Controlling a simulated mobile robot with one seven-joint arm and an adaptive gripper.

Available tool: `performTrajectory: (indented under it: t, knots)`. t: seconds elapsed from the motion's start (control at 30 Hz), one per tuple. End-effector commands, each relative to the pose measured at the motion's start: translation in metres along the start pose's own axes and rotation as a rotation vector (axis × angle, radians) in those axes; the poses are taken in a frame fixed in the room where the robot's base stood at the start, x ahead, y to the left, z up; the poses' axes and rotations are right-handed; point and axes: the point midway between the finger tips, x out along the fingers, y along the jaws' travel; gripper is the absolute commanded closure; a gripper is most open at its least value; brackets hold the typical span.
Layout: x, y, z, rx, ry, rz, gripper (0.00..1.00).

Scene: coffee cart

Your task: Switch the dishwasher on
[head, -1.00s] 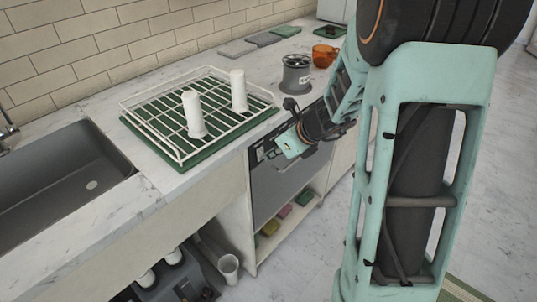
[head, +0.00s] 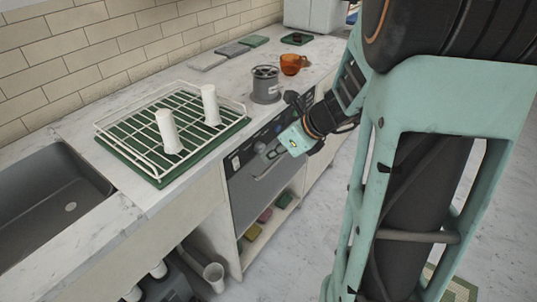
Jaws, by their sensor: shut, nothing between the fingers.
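The dishwasher (head: 256,197) is built in under the counter, with a grey front. It appears closed. Its dark control strip (head: 247,152) runs along the top edge, with a small light control (head: 235,162) near the left end. My gripper (head: 268,153) is in front of the strip, right of that control, with its fingers pointing left towards the panel. It is shut and empty. I cannot tell whether the fingertips touch the panel. My gripper and wrist hide part of the strip and front.
A white wire rack (head: 112,139) with two white cups stands on a green mat on the counter. A grey container (head: 265,85) and an orange cup (head: 292,65) stand near the counter edge above my wrist. A sink (head: 40,200) is at left. Sponges (head: 252,232) lie on a low shelf.

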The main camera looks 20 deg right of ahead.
Motion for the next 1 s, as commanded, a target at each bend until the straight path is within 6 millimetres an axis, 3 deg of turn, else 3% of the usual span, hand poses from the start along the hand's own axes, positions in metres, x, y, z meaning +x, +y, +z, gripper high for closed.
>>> performTrajectory:
  t: [1.0]
  knots:
    - [0.008,0.001,-0.012,0.0,0.004,0.001,1.0]
